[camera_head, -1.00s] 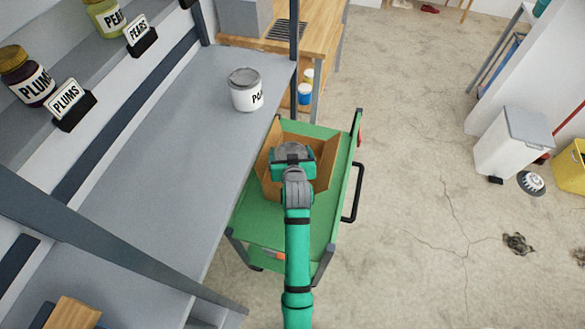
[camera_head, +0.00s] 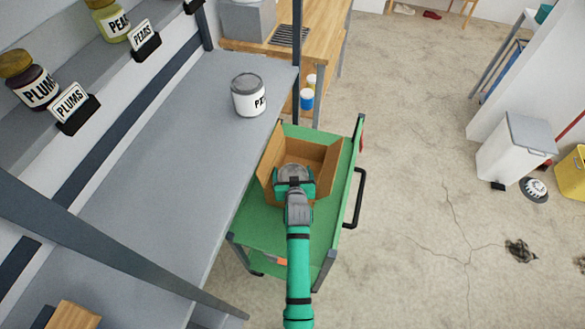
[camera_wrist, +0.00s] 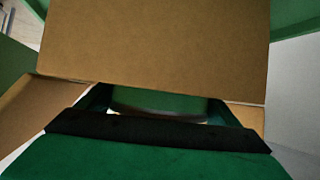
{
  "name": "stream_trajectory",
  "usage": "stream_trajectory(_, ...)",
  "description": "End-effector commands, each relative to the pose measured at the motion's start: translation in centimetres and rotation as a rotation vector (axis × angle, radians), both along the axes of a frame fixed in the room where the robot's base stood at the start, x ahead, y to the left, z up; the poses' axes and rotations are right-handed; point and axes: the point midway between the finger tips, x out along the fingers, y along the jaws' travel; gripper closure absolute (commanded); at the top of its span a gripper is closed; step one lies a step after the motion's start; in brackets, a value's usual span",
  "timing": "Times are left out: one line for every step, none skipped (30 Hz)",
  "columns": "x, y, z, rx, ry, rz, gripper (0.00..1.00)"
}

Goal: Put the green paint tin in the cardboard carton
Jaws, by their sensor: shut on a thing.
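The cardboard carton (camera_head: 306,151) stands open, flaps spread, on a green cart. A brown carton panel (camera_wrist: 155,40) fills the upper wrist view. My gripper (camera_head: 295,183) is over the near part of the carton and shut on a tin. Only the tin's grey round top (camera_head: 295,171) shows in the head view, just beyond my gripper. In the wrist view a green surface, the green paint tin (camera_wrist: 160,102), shows between the fingers. Its lower part is hidden, so I cannot tell whether it touches the carton floor.
The green cart (camera_head: 262,222) has a black handle (camera_head: 355,196) on its right. A grey shelf (camera_head: 150,160) on the left bears a white-labelled tin (camera_head: 249,98) and jars above. A wooden bench (camera_head: 328,20) stands behind. Open floor lies right.

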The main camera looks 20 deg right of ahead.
Motion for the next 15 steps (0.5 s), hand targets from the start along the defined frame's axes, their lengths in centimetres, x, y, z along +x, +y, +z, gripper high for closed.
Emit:
stream_trajectory(0.15,-0.03,0.19,-0.002,-0.007,0.0,0.76)
stream_trajectory(0.16,-0.04,0.2,-0.002,-0.008,0.0,0.76)
stream_trajectory(0.17,-0.04,0.23,-0.002,-0.009,0.0,0.76)
stream_trajectory(0.16,-0.04,0.24,-0.002,-0.009,0.0,0.76)
stream_trajectory(0.16,-0.04,0.24,-0.002,-0.009,0.0,0.76)
stream_trajectory(0.16,-0.04,0.24,-0.002,-0.009,0.0,0.76)
stream_trajectory(0.16,-0.03,0.24,-0.002,-0.009,0.0,0.76)
stream_trajectory(0.16,-0.03,0.22,-0.002,-0.008,0.0,0.76)
stream_trajectory(0.15,-0.04,0.16,-0.001,-0.008,0.0,0.76)
stream_trajectory(0.16,-0.03,0.11,-0.002,-0.008,0.0,0.76)
stream_trajectory(0.16,-0.04,0.05,-0.001,-0.008,0.0,0.76)
stream_trajectory(0.16,-0.03,-0.04,-0.001,-0.009,0.0,0.76)
stream_trajectory(0.16,-0.03,-0.1,-0.001,-0.009,0.0,0.76)
stream_trajectory(0.16,-0.04,-0.16,-0.001,-0.009,0.0,0.76)
stream_trajectory(0.16,-0.03,-0.25,-0.001,-0.009,0.0,0.76)
